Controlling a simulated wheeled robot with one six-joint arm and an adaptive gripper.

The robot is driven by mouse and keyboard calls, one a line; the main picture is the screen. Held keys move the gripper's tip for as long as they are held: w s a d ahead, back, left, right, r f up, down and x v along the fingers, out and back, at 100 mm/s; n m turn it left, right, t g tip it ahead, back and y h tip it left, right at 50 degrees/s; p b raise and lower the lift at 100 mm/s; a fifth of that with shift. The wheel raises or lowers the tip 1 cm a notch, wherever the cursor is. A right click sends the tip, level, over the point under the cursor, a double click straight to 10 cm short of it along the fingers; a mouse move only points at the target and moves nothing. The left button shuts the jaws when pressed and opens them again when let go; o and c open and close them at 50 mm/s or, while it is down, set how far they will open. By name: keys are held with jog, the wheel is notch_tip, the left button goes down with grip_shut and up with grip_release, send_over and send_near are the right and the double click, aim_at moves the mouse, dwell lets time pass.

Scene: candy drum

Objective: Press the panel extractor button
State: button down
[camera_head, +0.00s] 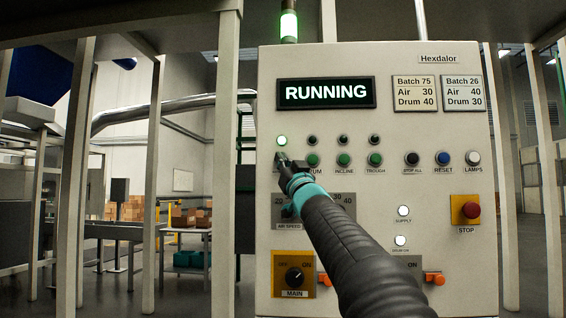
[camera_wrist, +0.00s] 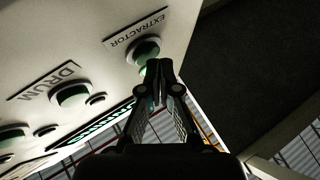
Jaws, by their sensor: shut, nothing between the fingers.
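The control panel (camera_head: 420,120) is a pale upright box with a display (camera_head: 326,93) reading RUNNING. The green extractor button (camera_wrist: 143,50) sits below its EXTRACTOR label (camera_wrist: 137,33) in the wrist view. In the head view, my gripper (camera_head: 281,158) covers most of that button and its label.
The green drum (camera_head: 313,160), incline (camera_head: 344,160) and trough (camera_head: 375,160) buttons sit to the right. Further right are black, blue and white buttons and a red stop button (camera_head: 472,209). The MAIN switch (camera_head: 294,277) is lower left. Pale posts (camera_head: 225,160) stand left of the panel.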

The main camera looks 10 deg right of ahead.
jog(key=shift+s+a, duration=0.15)
jog(key=shift+s, duration=0.3)
jog(key=s, duration=0.1)
jog(key=s+a+b, duration=0.1)
jog(key=s, duration=0.1)
jog(key=s+b, duration=0.1)
jog(key=shift+s+a, duration=0.25)
jog(key=shift+s, duration=0.15)
dwell(0.8)
